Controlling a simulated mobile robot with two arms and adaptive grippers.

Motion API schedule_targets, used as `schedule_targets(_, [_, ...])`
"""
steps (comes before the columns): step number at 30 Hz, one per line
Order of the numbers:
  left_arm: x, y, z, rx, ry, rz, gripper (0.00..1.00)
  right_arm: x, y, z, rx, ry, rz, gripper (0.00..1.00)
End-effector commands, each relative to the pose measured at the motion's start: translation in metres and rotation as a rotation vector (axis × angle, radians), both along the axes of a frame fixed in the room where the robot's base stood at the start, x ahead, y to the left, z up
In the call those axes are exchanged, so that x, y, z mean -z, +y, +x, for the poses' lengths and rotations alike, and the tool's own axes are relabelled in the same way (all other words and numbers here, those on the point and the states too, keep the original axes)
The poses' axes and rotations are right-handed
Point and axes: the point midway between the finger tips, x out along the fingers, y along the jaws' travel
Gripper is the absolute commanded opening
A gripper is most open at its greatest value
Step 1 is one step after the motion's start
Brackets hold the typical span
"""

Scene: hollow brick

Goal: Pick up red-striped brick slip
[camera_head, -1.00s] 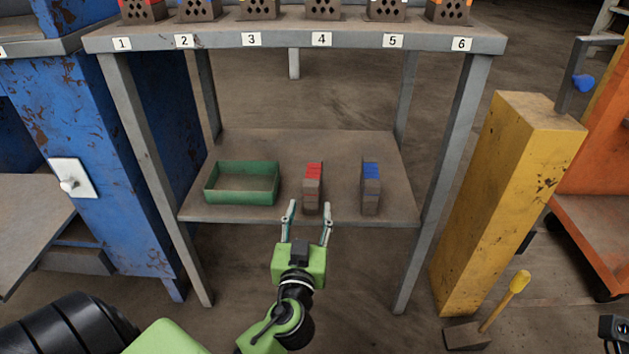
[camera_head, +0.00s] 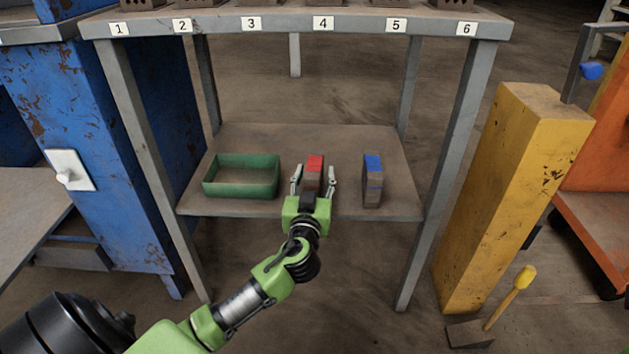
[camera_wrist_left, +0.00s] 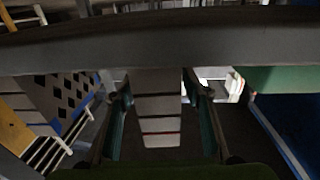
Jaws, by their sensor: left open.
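The red-striped brick slip (camera_head: 315,164) stands upright on the lower shelf, with red on its top and layered grey-brown below. My left gripper (camera_head: 314,182) is open, with one finger on each side of it. In the left wrist view the slip (camera_wrist_left: 157,105) shows as a grey layered block with a thin red line, between the two fingers (camera_wrist_left: 160,122). Small gaps seem to remain beside it; contact is hard to judge. The gripper's palm hides the slip's lower front in the head view. My right gripper is not in view.
A blue-topped slip (camera_head: 373,185) stands to the right on the lower shelf (camera_head: 270,209). An empty-looking green tray (camera_head: 240,191) is to the left. The numbered upper shelf (camera_head: 290,27) and its legs frame the space. A yellow post (camera_head: 520,190) stands at right.

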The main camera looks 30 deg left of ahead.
Motion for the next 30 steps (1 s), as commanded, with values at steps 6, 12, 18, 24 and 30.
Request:
schedule_targets(6, [0.000, 0.000, 0.000, 0.000, 0.000, 0.000, 0.18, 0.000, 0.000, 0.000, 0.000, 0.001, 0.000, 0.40])
schedule_targets(12, [-0.002, 0.000, 0.000, 0.001, -0.002, 0.001, 0.03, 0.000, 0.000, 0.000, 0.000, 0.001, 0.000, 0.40])
schedule_targets(18, [-0.002, 0.000, 0.000, 0.000, -0.002, 0.000, 0.03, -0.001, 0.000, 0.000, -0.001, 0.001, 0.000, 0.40])
schedule_targets(24, [-0.014, 0.000, 0.000, 0.000, -0.004, -0.001, 0.03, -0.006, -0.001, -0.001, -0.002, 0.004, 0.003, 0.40])
schedule_targets(30, [-0.049, -0.004, -0.008, 0.002, -0.004, -0.004, 0.03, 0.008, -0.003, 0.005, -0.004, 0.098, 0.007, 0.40])
